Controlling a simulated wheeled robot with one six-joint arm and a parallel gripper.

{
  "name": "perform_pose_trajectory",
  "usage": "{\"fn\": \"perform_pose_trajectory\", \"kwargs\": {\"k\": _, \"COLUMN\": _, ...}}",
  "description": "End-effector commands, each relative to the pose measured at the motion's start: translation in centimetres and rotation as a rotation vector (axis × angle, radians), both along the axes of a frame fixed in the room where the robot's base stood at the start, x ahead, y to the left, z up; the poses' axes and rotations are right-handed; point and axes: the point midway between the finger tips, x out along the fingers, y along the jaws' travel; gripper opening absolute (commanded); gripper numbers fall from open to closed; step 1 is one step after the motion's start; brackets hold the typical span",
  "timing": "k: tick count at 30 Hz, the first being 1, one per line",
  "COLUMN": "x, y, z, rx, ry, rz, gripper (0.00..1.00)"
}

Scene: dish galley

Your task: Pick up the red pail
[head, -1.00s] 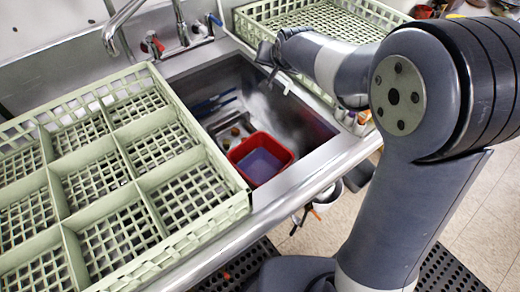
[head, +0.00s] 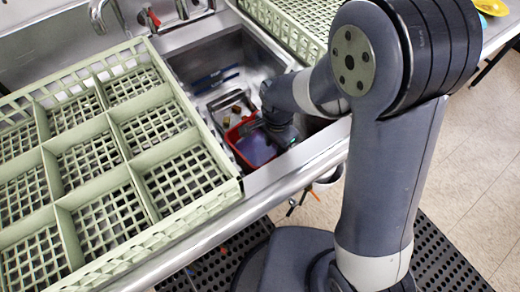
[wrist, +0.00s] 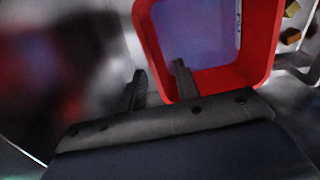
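The red pail (head: 234,135) stands in the sink basin, with a flat bluish-violet surface inside it. In the head view my gripper (head: 282,134) is down in the basin at the pail's right edge, and my wrist hides part of that side. In the wrist view the pail (wrist: 265,55) fills the upper middle. My gripper's two fingers (wrist: 160,78) are apart there. One finger is outside the pail and the other overlaps its inside, with the red wall between them. I cannot see either finger pressing on the wall.
A pale green divided rack (head: 215,160) lies left of the basin, and another green rack (head: 290,25) is at the back right. The faucet (head: 97,15) is behind. Small brown and yellow pieces (wrist: 291,35) lie beside the pail. The steel sink rim (head: 300,160) runs along the front.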

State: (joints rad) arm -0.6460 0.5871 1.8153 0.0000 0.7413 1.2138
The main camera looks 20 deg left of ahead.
Motion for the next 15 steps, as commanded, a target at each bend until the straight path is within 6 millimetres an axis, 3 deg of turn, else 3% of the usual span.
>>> {"fn": "perform_pose_trajectory", "kwargs": {"k": 15, "x": -0.2, "y": -0.7, "z": -5.4, "rx": 0.000, "ry": 0.000, "rz": 0.000, "gripper": 0.31}}
